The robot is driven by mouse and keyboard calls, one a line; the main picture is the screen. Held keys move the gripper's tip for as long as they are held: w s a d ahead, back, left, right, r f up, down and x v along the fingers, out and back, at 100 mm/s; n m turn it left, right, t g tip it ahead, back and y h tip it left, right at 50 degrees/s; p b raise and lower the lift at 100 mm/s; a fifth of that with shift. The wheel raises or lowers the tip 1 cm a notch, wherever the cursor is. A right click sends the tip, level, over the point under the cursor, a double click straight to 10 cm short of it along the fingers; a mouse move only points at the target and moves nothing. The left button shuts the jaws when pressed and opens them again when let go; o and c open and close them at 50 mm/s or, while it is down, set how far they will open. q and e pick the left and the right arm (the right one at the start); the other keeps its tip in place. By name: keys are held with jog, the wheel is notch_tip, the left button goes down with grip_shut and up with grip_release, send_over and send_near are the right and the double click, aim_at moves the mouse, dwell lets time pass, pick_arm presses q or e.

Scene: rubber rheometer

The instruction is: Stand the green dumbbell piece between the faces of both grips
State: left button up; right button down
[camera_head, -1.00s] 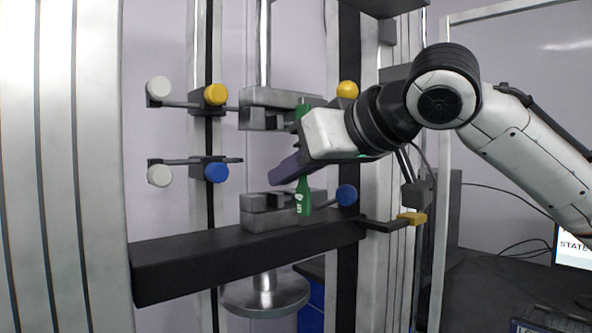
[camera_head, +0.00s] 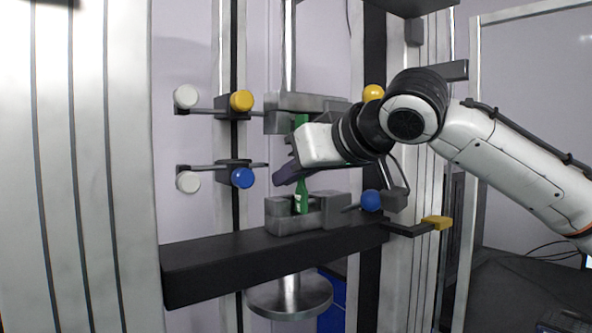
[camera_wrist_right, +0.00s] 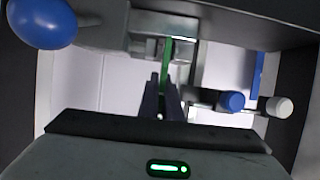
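The green dumbbell piece (camera_head: 301,194) stands nearly upright at the grips in the head view. Its lower end is at the gap in the lower grip (camera_head: 330,212), and its upper end is at the upper grip (camera_head: 283,122). Whether it touches the grip faces cannot be told. My right gripper (camera_head: 287,174) reaches in from the right and is shut on the middle of the piece, covering part of it. In the right wrist view the piece (camera_wrist_right: 168,52) runs from between the dark fingers (camera_wrist_right: 161,98) to the gap between a grip's jaws. My left gripper is not in view.
Blue knobs (camera_head: 242,178), yellow knobs (camera_head: 241,101) and white knobs (camera_head: 187,97) flank the grips on rods. A black crossbeam (camera_head: 270,262) lies under the lower grip. Metal columns (camera_head: 95,180) stand to the left and right. A yellow-ended bracket (camera_head: 437,223) juts out below my right arm.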

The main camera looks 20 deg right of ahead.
jog(key=shift+w+a+r+p, duration=0.1)
jog(key=shift+w+a+p, duration=0.1)
jog(key=shift+w+p, duration=0.25)
jog(key=shift+w+a+p, duration=0.2)
jog(key=shift+w, duration=0.3)
jog(key=shift+w+a+p, duration=0.15)
jog(key=shift+w+p, duration=0.15)
jog(key=shift+w, duration=0.25)
jog(key=shift+f, duration=0.4)
jog(key=c, duration=1.9)
grip_release()
jog(key=b+v, duration=0.1)
jog(key=v, duration=0.9)
